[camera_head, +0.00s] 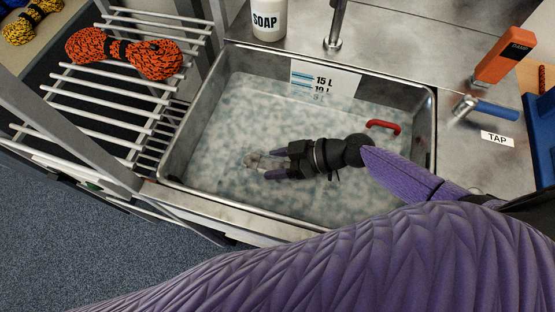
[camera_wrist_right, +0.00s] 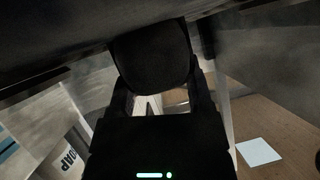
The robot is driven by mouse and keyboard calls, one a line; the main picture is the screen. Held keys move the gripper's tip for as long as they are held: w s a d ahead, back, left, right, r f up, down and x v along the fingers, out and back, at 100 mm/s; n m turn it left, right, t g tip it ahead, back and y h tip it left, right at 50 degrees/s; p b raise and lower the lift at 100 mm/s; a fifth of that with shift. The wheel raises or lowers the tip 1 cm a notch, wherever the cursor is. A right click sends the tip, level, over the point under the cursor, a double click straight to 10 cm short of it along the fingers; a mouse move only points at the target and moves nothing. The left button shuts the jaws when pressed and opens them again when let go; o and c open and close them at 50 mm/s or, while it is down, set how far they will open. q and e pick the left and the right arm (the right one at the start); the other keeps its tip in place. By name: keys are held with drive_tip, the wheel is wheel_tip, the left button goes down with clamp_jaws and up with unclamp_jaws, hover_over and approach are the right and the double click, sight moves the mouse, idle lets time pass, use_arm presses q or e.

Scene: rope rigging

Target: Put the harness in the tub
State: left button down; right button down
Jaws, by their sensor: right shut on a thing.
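The tub (camera_head: 170,165) is a steel basin of cloudy, foamy water with a litre scale on its back wall. My right gripper (camera_head: 262,165) reaches in from the right, over or partly in the water near the middle of the tub. It is shut on a small pale, greyish, see-through-looking thing (camera_head: 253,160) at its fingertips; I cannot tell whether this is part of the harness. No harness shows clearly. In the right wrist view, dark shapes hide the fingertips. My left gripper is not in view.
A red handle (camera_head: 383,127) shows at the tub's right side. A soap bottle (camera_head: 268,22) and faucet (camera_head: 336,25) stand behind. A blue-handled tap (camera_head: 490,108) and orange meter (camera_head: 504,55) are right. An orange rope coil (camera_head: 123,53) lies on the left rack (camera_head: 95,85).

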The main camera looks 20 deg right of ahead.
drive_tip(key=shift+f, duration=0.1)
unclamp_jaws()
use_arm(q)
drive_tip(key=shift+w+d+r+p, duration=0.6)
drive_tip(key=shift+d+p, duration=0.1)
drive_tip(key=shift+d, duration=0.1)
use_arm(e)
drive_tip(key=v, duration=1.2)
